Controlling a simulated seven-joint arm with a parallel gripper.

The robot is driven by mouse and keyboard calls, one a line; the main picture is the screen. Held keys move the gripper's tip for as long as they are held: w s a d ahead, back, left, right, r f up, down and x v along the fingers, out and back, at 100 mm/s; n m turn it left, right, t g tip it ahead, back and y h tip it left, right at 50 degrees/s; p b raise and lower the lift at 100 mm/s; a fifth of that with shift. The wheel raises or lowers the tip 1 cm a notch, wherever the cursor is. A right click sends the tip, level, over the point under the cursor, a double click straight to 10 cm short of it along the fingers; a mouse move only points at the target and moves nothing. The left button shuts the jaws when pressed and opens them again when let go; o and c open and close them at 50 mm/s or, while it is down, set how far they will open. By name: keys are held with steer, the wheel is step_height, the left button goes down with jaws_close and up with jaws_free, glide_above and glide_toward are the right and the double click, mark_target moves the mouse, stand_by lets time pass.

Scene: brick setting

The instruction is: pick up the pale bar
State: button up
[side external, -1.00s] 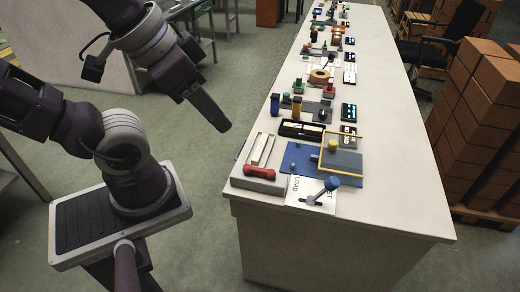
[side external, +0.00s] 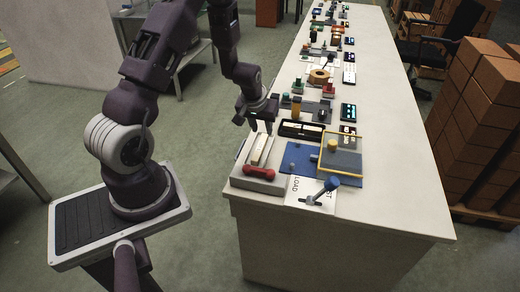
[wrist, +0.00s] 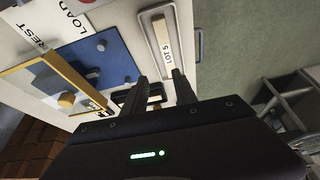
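My gripper (side external: 261,130) is above the far end of the bar, pointing down. In the wrist view its two fingers (wrist: 159,78) are apart with nothing between them, near the lettered end of the bar. I cannot tell the exact height of the fingertips over the bar.
To the right are a blue board (side external: 297,158), a yellow-framed panel (side external: 343,160) and a blue-knobbed lever (side external: 331,184). A black case (side external: 302,129) and several small items stand behind.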

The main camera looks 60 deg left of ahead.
mark_target(260, 146)
steer(key=shift+n, duration=0.3)
steer(key=f, duration=0.1)
steer(key=a+f, duration=0.1)
steer(key=s+a+f, duration=0.1)
steer(key=f, duration=0.1)
steer(key=x, duration=0.6)
steer(key=shift+w+d+f, duration=0.1)
steer(key=shift+w+f, duration=0.05)
steer(key=shift+f, duration=0.25)
jaws_close()
